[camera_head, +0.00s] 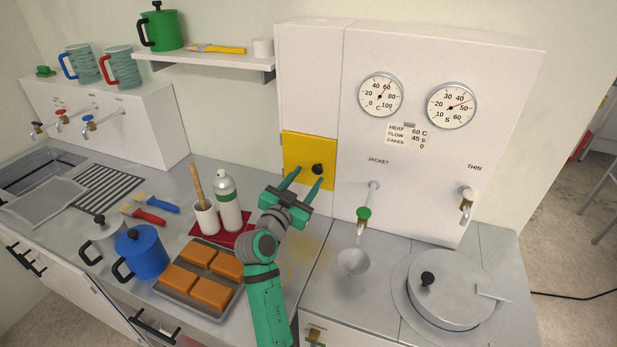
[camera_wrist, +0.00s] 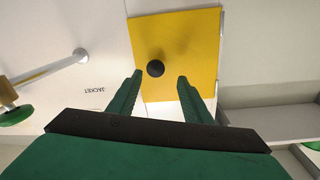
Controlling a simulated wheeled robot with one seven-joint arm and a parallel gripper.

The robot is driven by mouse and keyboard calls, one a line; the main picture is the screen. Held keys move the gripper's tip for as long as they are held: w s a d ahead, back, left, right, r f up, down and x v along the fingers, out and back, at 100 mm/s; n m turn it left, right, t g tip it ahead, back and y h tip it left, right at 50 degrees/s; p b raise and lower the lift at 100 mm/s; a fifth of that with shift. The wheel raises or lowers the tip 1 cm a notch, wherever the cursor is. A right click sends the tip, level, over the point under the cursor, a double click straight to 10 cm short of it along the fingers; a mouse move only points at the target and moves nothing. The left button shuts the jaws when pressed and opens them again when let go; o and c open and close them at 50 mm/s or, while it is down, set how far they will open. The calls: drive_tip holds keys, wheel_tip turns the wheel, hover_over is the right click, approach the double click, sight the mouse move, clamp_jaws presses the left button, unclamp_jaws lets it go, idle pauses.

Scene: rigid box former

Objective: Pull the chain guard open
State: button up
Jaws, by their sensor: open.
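The chain guard looks to be the yellow square panel (camera_head: 299,150) on the front of the white machine, and it lies flat against the machine face. A round black knob (camera_head: 317,169) stands out from it, near its right side in the head view. In the wrist view the yellow panel (camera_wrist: 180,45) and the black knob (camera_wrist: 155,68) lie ahead of my fingers. My gripper (camera_head: 303,182) is open and empty, with its fingertips close in front of the panel. In the wrist view the knob is beyond and between the fingertips (camera_wrist: 159,75), apart from both fingers.
A tap with a green handle (camera_head: 364,213) and a funnel (camera_head: 353,262) are to the right. A shelf (camera_head: 200,61) is at upper left.

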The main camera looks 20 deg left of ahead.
drive_tip(key=s, duration=0.9)
drive_tip(key=shift+s+a, duration=0.3)
idle(0.6)
idle(0.4)
drive_tip(key=s+a, duration=0.1)
drive_tip(key=s, duration=0.9)
drive_tip(key=shift+s, duration=0.4)
drive_tip(key=shift+a+f, duration=0.1)
drive_tip(key=shift+f, duration=0.05)
